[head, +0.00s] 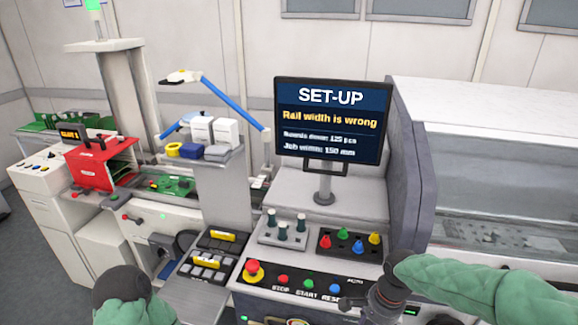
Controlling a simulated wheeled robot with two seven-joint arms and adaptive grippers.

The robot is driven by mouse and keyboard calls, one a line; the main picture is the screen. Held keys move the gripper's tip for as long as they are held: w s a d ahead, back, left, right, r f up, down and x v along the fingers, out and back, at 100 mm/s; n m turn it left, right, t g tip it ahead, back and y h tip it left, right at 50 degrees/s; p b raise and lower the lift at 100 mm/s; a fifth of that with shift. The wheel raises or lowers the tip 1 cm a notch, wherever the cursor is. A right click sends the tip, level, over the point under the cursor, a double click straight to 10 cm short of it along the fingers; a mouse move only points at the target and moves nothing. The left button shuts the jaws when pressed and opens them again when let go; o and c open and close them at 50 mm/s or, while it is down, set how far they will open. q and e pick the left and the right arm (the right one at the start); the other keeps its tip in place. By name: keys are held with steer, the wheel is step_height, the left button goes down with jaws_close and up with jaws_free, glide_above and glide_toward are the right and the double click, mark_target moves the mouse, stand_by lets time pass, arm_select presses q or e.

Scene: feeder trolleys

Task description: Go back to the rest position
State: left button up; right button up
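My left arm (125,290) shows at the bottom left as a green sleeve with a dark rounded joint. Its gripper is not visible. My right arm comes in from the right in a green sleeve. My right gripper (386,300), dark grey, points down over the right end of the machine's front panel (262,297). Its fingertips are cut off or too unclear to tell whether they are open or hold anything.
A monitor (333,120) reads "SET-UP, Rail width is wrong". Before it stand a holder with dark-capped pegs (283,231) and a block with coloured knobs (350,241). A red emergency button (253,269) is at the panel's left. A red box (100,163) stands farther left.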

steer(key=s+a+f+n+y, duration=0.1)
steer(key=a+f+n, duration=0.15)
steer(key=f, duration=0.55)
steer(key=s+a+f+n+y, duration=0.15)
steer(key=a+f, duration=0.25)
steer(key=f, duration=0.4)
steer(key=s+a+f+n, duration=0.4)
steer(key=s+f+n, duration=0.1)
steer(key=s+f, duration=0.6)
step_height(320, 180, down, 2)
steer(key=shift+f, duration=0.2)
